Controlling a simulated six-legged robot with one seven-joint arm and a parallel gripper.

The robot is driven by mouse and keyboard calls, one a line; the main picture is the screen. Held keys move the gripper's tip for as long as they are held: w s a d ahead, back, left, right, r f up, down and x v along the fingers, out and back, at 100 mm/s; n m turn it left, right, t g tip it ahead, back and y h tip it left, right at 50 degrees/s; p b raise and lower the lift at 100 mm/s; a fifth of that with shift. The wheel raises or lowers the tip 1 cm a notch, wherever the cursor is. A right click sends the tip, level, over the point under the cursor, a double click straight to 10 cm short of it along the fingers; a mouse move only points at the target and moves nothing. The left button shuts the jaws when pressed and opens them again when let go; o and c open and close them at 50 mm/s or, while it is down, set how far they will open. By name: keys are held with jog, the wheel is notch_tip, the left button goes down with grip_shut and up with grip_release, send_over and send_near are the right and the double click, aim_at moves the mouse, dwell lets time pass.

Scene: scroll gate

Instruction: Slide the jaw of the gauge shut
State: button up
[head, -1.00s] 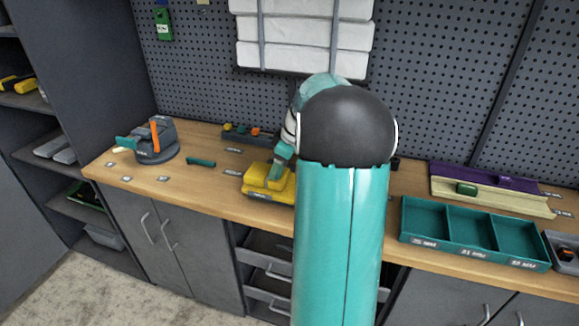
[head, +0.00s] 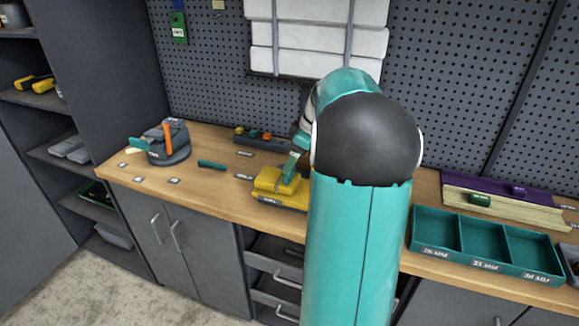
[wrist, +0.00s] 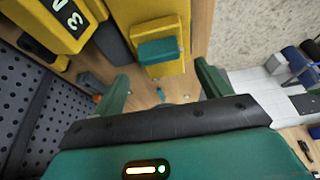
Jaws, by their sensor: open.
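A yellow device (head: 279,189), which looks like the gauge, sits on the bench left of my arm. In the wrist view its yellow body (wrist: 160,22) carries a teal block (wrist: 160,51), which appears to be its sliding jaw. My gripper (wrist: 162,74) is open, with one green finger on each side of the block in the picture. Gaps show between the fingers and the block; I cannot tell their height difference. In the head view my gripper (head: 292,168) is over the yellow device, partly hidden by my arm.
A grey round fixture with an orange lever (head: 168,145) and a small green bar (head: 211,165) lie to the left. A tool rack (head: 262,136) stands behind. A teal three-compartment tray (head: 487,266) and a purple-and-cream rail (head: 530,208) are at right.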

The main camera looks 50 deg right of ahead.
jog(key=v, duration=0.8)
jog(key=shift+r, duration=0.2)
jog(key=a+r+m+h, duration=0.1)
jog(key=a+r+m, duration=0.1)
jog(key=a, duration=2.1)
jog(key=s+a+f+m+t, duration=0.1)
jog(key=s+a+f, duration=0.5)
jog(key=s+a, duration=0.6)
jog(key=a+m, duration=0.1)
jog(key=a, duration=0.3)
jog(key=shift+s+m+h, duration=0.15)
jog(key=shift+m+h, duration=0.25)
